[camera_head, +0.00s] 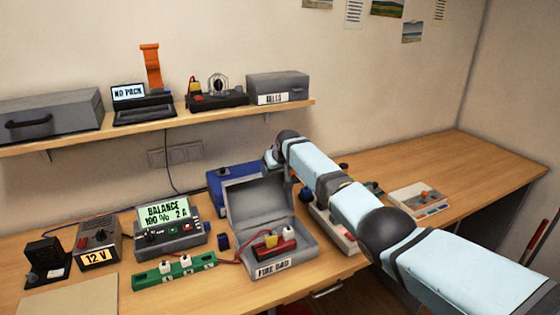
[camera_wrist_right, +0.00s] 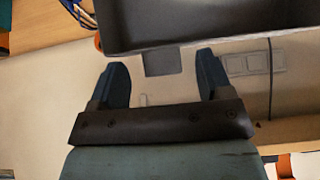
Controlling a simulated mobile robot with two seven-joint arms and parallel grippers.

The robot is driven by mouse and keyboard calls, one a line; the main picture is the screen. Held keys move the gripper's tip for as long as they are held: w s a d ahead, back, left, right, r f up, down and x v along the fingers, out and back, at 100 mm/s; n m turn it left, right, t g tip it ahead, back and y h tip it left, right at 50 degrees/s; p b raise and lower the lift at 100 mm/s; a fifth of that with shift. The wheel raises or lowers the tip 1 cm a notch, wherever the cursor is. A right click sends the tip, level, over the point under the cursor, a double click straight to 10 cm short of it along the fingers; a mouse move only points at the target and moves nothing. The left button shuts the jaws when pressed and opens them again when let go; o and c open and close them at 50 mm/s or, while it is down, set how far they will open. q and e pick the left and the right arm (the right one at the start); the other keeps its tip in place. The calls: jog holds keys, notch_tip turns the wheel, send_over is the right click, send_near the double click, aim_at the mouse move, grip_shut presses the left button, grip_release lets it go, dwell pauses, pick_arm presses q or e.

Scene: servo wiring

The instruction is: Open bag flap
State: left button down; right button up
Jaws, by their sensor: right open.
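The grey fire bag (camera_head: 300,262) sits open on the bench, labelled "FIRE BAG" on its front. Its flap (camera_head: 256,200) stands raised at the back, inner face showing. A red pack (camera_head: 272,248) with yellow and white plugs lies inside. My right arm reaches in from the right, and its wrist end is by the flap's upper right edge. In the right wrist view, my right gripper (camera_wrist_right: 162,62) is open, with a small dark tab (camera_wrist_right: 163,66) of the grey flap (camera_wrist_right: 210,18) between its fingertips. Contact cannot be told. My left gripper is not in view.
A balance charger (camera_head: 168,228), a 12 V supply (camera_head: 99,243) and a green board (camera_head: 174,273) stand left of the bag. A blue box (camera_head: 226,186) is behind it. The shelf (camera_head: 200,122) hangs above.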

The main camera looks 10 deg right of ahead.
jog(key=v, duration=1.3)
jog(key=shift+s+b, duration=0.15)
jog(key=shift+b, duration=0.3)
jog(key=shift+t+y, duration=0.6)
jog(key=shift+t, duration=0.2)
jog(key=s+f, duration=0.6)
jog(key=f, duration=0.3)
jog(key=s+a+f, duration=0.1)
jog(key=s+f, duration=0.4)
jog(key=f, duration=0.5)
jog(key=s+a+f, duration=0.1)
jog(key=s+f, duration=0.5)
jog(key=f, duration=0.3)
jog(key=shift+s+f, duration=0.35)
jog(key=shift+f, duration=0.05)
jog(key=s+f+t, duration=0.1)
jog(key=s+f, duration=0.3)
jog(key=s, duration=0.5)
jog(key=s+f, duration=0.4)
jog(key=s, duration=0.5)
jog(key=s+t+p, duration=0.1)
jog(key=s, duration=1.5)
jog(key=shift+s+d+r+n+t+y, duration=0.25)
jog(key=shift+s+d+n+t+y, duration=0.05)
jog(key=shift+s+d, duration=0.15)
